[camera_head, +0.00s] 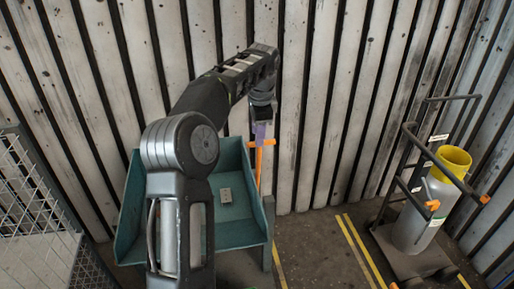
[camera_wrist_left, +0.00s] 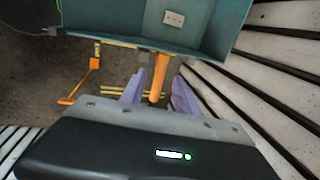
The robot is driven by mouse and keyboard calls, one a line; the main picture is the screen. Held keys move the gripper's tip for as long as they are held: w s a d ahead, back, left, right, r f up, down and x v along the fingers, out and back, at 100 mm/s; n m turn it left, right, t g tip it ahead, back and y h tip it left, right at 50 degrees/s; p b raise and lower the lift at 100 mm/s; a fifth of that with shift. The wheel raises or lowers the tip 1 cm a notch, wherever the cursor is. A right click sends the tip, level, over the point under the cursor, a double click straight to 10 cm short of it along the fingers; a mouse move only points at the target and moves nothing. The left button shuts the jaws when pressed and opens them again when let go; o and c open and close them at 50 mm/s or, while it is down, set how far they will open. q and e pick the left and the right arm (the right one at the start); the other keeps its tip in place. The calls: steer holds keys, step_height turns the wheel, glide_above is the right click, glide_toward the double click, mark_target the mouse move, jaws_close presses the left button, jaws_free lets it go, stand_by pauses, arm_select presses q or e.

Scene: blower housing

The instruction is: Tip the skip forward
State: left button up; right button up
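The skip (camera_head: 192,230) is a teal, open-topped bin standing against the corrugated wall, with a small pale plate inside. An orange lever (camera_head: 259,165) with a short crossbar rises beside its right side. My left gripper (camera_head: 261,133) is at the top of this lever, pointing down. In the left wrist view, its purple fingers (camera_wrist_left: 157,92) are apart on either side of the orange bar (camera_wrist_left: 158,76), with a narrow gap showing. The skip (camera_wrist_left: 200,40) fills the top of that view. My left arm hides part of the skip in the head view. My right gripper is not seen.
A trolley (camera_head: 411,262) carrying a grey cylinder with a yellow top (camera_head: 452,160) stands at the right. A wire mesh cage (camera_head: 35,195) is at the left. Yellow lines (camera_head: 359,250) mark the clear floor between skip and trolley. The wall is close behind.

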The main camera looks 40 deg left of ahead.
arm_select(q)
steer(key=shift+w+a+f+p, duration=0.15)
steer(key=shift+a+f+p, duration=0.05)
steer(key=shift+f, duration=1.1)
steer(key=shift+w+a+f+p, duration=0.2)
steer(key=shift+f+p, duration=0.05)
steer(key=shift+f, duration=1)
steer(key=shift+w+a+f+p, duration=0.15)
steer(key=shift+a+f+p, duration=0.05)
steer(key=shift+f, duration=1.1)
jaws_close()
